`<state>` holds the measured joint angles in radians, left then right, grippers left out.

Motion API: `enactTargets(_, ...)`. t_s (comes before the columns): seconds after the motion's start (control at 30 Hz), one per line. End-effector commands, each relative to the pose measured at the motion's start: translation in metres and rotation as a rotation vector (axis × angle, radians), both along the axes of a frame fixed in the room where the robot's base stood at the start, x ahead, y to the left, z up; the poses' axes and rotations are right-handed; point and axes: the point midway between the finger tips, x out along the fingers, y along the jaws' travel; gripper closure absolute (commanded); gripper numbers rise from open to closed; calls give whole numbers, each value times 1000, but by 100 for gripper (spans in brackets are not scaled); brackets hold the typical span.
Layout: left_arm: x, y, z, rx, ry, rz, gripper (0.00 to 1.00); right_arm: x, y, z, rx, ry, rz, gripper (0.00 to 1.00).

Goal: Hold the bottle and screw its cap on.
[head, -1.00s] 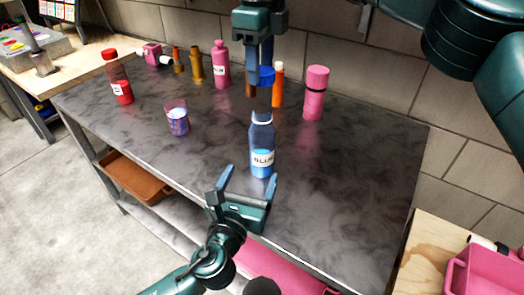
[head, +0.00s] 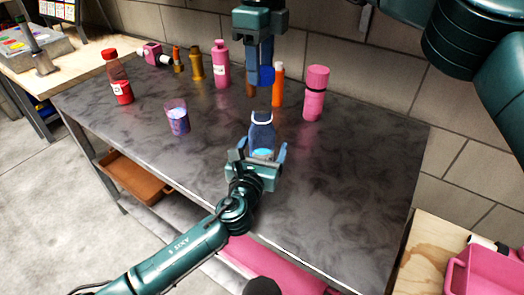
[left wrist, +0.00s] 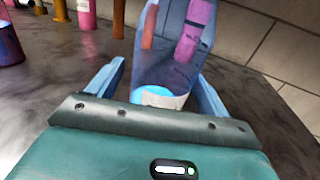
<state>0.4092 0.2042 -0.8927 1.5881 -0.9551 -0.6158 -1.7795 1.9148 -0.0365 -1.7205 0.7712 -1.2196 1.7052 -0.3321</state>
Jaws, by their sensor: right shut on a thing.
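The blue bottle (head: 262,135) stands upright and uncapped on the dark marbled table. It also shows in the left wrist view (left wrist: 168,70), clear enough that orange and pink shapes show through it. My left gripper (head: 258,153) is open, with one finger on each side of the bottle's lower part and a visible gap at the left finger; it hides most of the label. My right gripper (head: 260,75) points down from above, shut on the blue cap (head: 267,76). The cap is held apart from the bottle, above its mouth and a little toward the back.
Behind stand an orange bottle (head: 277,85), a pink tumbler (head: 315,93), a pink bottle (head: 221,64) and a brown bottle (head: 196,63). A patterned cup (head: 178,117) and a red-capped bottle (head: 117,76) stand left. The table's right side is clear.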

Motion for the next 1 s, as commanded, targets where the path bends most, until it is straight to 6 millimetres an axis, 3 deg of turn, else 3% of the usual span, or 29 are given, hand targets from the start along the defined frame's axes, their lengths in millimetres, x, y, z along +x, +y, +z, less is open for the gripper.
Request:
enactTargets(0.8,0,0,0,1,1,1,88,0,0,0,0,0,0,78)
enactTargets(1.0,0,0,-1,1,1,1,88,0,0,-18,-4,-1,1,78)
